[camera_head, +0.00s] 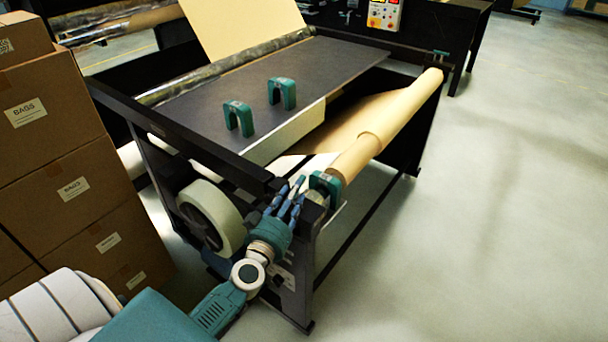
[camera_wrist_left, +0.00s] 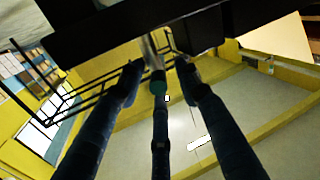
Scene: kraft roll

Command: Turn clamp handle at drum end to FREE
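The kraft paper roll (camera_head: 385,128) lies along the right side of the machine, with a teal clamp (camera_head: 325,183) at its near end. My left gripper (camera_head: 293,188) is at the near corner of the frame, just left of that clamp. In the left wrist view its three dark fingers (camera_wrist_left: 158,75) are straight and spread apart. A thin grey metal piece (camera_wrist_left: 150,48) and a small teal round end show by the fingertips; I cannot tell whether this is the clamp handle or whether the fingers touch it. No FREE marking is legible. My right gripper is not in view.
A dark machine table (camera_head: 260,75) carries two teal U-shaped pieces (camera_head: 238,118). A white wheel-like drum (camera_head: 212,215) sits left of my gripper. Stacked cardboard boxes (camera_head: 60,150) stand at the left. The floor (camera_head: 500,200) at the right is clear.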

